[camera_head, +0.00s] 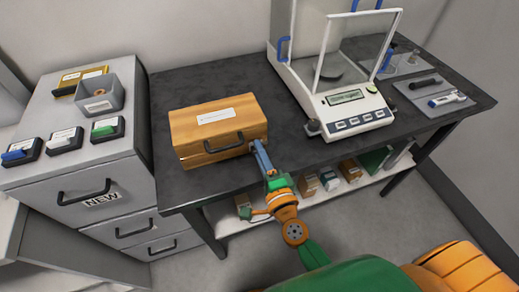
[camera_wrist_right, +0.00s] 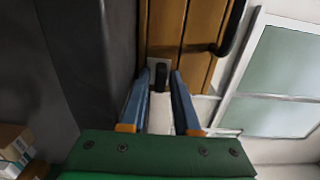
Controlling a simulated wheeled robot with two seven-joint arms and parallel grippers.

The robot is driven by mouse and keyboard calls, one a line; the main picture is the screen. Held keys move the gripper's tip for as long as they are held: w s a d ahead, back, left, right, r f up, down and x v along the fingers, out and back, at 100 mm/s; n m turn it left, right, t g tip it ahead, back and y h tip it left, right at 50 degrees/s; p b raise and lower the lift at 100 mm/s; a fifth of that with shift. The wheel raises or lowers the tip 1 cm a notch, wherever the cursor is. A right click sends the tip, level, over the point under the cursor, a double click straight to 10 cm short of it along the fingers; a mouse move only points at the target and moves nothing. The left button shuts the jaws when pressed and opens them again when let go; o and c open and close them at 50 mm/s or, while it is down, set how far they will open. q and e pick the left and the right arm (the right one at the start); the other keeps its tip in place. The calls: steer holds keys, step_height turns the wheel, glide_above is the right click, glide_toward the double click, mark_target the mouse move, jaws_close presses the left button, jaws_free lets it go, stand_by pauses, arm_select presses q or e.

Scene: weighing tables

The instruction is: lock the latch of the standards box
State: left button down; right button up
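The standards box (camera_head: 218,130) is a closed orange-brown wooden case with a white label and a black front handle, on the dark table. In the right wrist view the box (camera_wrist_right: 172,28) fills the top, with a black knob on a grey plate, the latch (camera_wrist_right: 161,75), on its side. My right gripper (camera_head: 262,155) is at the right end of the box. In the wrist view, its blue fingers (camera_wrist_right: 160,102) stand apart on either side of a pale strip below the latch; I see no clear contact. My left gripper is not in view.
A balance with a glass shield (camera_head: 345,105) stands to the right of the box. A grey drawer cabinet (camera_head: 50,185) with a grey bin (camera_head: 100,95) is on the left. Small boxes sit on the shelf below the table. The table (camera_head: 185,80) is clear behind the box.

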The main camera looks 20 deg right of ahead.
jaws_close()
steer(key=shift+r, duration=0.1)
steer(key=n+p, duration=0.1)
steer(key=n, duration=0.2)
steer(key=shift+r+p, duration=0.1)
steer(key=shift+p, duration=0.3)
steer(key=n+p, duration=0.2)
steer(key=n, duration=0.2)
steer(key=shift+n, duration=0.3)
steer(key=n+p, duration=0.2)
steer(key=n, duration=0.3)
steer(key=n+p, duration=0.1)
steer(key=n, duration=0.4)
steer(key=shift+p, duration=0.3)
steer(key=shift+n, duration=0.3)
